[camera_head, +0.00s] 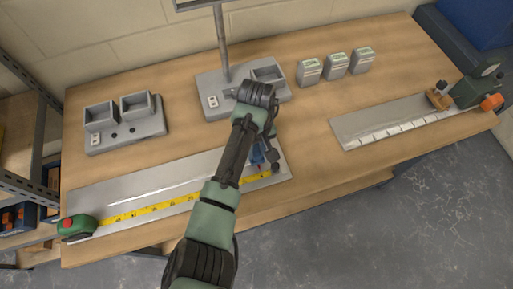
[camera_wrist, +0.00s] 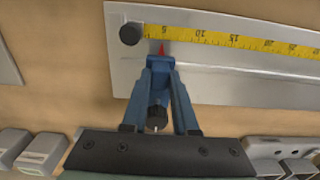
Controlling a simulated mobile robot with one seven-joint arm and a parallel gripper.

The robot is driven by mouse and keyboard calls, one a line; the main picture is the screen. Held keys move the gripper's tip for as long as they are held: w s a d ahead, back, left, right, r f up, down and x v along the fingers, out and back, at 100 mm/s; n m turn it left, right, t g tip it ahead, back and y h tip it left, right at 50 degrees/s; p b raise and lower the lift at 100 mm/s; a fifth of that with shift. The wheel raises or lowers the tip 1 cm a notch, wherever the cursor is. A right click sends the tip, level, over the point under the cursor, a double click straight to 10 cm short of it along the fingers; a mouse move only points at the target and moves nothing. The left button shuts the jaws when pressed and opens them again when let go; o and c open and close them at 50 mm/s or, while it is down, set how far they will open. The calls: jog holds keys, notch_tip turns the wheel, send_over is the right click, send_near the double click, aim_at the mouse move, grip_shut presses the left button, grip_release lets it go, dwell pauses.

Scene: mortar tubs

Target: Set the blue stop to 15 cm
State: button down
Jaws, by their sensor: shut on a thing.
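The blue stop (camera_wrist: 160,63) sits on the grey rail plate (camera_wrist: 215,88) beside the yellow tape (camera_wrist: 235,39). Its red pointer (camera_wrist: 162,47) points at the tape close to the first printed number, which looks like a 5, near the black knob (camera_wrist: 130,34). My gripper (camera_wrist: 160,80) is shut on the blue stop. In the head view the stop (camera_head: 257,155) shows partly behind my arm, near the right end of the plate, and my fingertips are mostly hidden.
A green and red tape case (camera_head: 77,227) lies at the plate's left end. A grey double-bin holder (camera_head: 125,122) and a grey stand (camera_head: 212,98) are behind. Several small boxes (camera_head: 335,65) stand at the back. A second ruled plate (camera_head: 385,124) lies right.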

jog(key=shift+r, duration=0.1)
jog(key=shift+s+a+p, duration=0.1)
jog(key=shift+a+p, duration=0.2)
jog(key=shift+a, duration=0.1)
jog(key=s+a+p, duration=0.1)
jog(key=a, duration=0.2)
jog(key=s+a+p, duration=0.1)
jog(key=a, duration=0.2)
jog(key=a+p, duration=0.1)
jog(key=a, duration=0.2)
jog(key=shift+s, duration=0.4)
jog(key=shift+d, duration=0.1)
jog(key=c, duration=0.7)
grip_release()
notch_tip(320, 180, up, 13)
jog(key=shift+f+b, duration=0.1)
jog(key=shift+b, duration=0.25)
